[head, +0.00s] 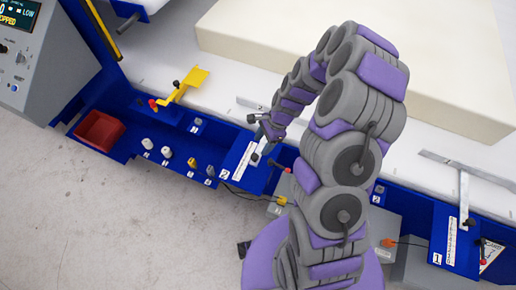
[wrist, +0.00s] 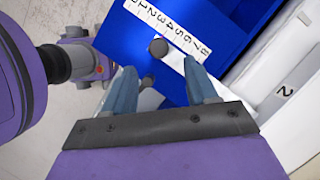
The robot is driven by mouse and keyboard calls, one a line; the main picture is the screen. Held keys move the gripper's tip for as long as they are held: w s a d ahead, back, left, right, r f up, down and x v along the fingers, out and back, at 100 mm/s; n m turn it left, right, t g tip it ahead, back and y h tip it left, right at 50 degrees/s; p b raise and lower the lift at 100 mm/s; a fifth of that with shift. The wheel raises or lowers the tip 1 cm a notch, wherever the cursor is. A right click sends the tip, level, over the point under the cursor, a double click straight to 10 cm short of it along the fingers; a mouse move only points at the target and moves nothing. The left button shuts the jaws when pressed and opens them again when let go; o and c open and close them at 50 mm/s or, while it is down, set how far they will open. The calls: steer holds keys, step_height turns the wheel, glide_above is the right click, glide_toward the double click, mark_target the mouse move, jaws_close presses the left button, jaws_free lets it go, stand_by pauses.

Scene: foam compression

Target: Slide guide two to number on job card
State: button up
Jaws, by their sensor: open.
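Guide two's blue mount with a white number scale (head: 245,161) sits at the front edge of the machine, marked 2. In the wrist view the scale (wrist: 170,25) runs diagonally, with numbers from 1 upward. A dark round knob (wrist: 158,48) stands beside the scale, just beyond my fingertips. A second dark knob (wrist: 147,81) shows lower, between the fingers. My gripper (wrist: 160,70) is open, with its two blue-grey fingers apart over the guide. In the head view my gripper (head: 264,135) is partly hidden by my arm. I cannot read the job card.
Guide one's scale (head: 452,240) is at the right. A large cream foam block (head: 270,35) lies on the white table. A yellow bracket (head: 183,85), a red bin (head: 100,130) and several small knobs stand on the blue front rail at the left. A control panel (head: 30,50) is upper left.

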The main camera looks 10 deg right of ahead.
steer(key=v, duration=1)
steer(key=shift+a+p, duration=0.15)
steer(key=shift+p, duration=0.3)
steer(key=s+a+r+n+h+b, duration=0.1)
steer(key=s+a+r+n, duration=0.1)
steer(key=s+r+n, duration=0.3)
steer(key=s+a+r+n+h, duration=0.1)
steer(key=s+a+r+n, duration=0.2)
steer(key=s+r, duration=0.3)
steer(key=s+d+r+n+h+b, duration=0.1)
steer(key=s+r+n, duration=0.2)
steer(key=s, duration=0.6)
steer(key=s+d+r+n+g+h+b, duration=0.1)
steer(key=s+r+n, duration=0.2)
steer(key=s, duration=0.6)
steer(key=shift+d+n+h, duration=0.25)
steer(key=shift+n+h, duration=0.05)
steer(key=shift+n, duration=0.8)
steer(key=shift+s, duration=0.1)
steer(key=shift+c, duration=0.3)
